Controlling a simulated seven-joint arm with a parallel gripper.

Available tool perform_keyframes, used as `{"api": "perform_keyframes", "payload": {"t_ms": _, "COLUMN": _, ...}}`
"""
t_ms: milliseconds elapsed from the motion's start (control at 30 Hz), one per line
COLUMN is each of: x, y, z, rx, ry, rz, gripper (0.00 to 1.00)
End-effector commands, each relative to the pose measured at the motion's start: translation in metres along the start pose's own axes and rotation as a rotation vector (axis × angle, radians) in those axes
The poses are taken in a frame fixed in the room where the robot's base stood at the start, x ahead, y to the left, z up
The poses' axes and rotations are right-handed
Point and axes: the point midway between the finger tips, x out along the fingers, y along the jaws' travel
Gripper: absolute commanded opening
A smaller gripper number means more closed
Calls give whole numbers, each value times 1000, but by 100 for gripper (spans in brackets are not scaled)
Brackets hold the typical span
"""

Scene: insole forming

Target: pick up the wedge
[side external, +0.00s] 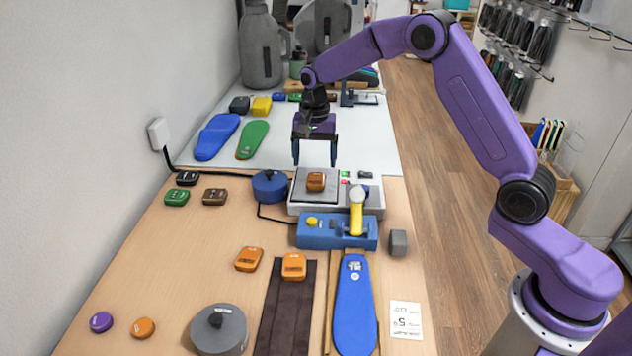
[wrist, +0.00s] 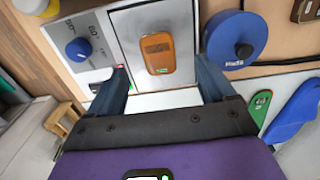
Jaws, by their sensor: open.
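An orange-brown wedge-like block (side external: 316,182) lies on the square metal plate (side external: 327,198) of a grey machine. It also shows in the wrist view (wrist: 157,53), between and just beyond my fingertips. My gripper (side external: 315,163) is open and empty, pointing down above and a little behind this block. Its two blue fingers frame the plate in the wrist view (wrist: 160,76). Similar orange blocks (side external: 249,259) (side external: 294,266) lie further forward on the wooden table. The pictures do not label any of them as the wedge.
A blue round pot (side external: 270,186) stands left of the machine. A blue fixture with a yellow handle (side external: 356,215) stands in front, with a grey block (side external: 398,243) to its right. Green (side external: 177,197) and brown (side external: 215,196) blocks lie left. Blue (side external: 217,136) and green (side external: 252,139) insoles lie behind.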

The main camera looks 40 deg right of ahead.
Motion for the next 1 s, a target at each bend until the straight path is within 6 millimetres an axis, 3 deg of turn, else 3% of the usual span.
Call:
{"api": "perform_keyframes", "payload": {"t_ms": 167, "x": 10, "y": 1, "z": -1, "rx": 1, "ry": -1, "rz": 2, "gripper": 83}}
{"api": "perform_keyframes", "payload": {"t_ms": 500, "x": 52, "y": 3, "z": -6, "rx": 0, "ry": -1, "rz": 2, "gripper": 83}}
{"api": "perform_keyframes", "payload": {"t_ms": 800, "x": 56, "y": 3, "z": -6, "rx": 0, "ry": 0, "rz": 0, "gripper": 83}}
{"api": "perform_keyframes", "payload": {"t_ms": 867, "x": 56, "y": 3, "z": -6, "rx": 0, "ry": 0, "rz": 0, "gripper": 67}}
{"api": "perform_keyframes", "payload": {"t_ms": 1000, "x": 56, "y": 3, "z": -6, "rx": 0, "ry": 0, "rz": 0, "gripper": 24}}
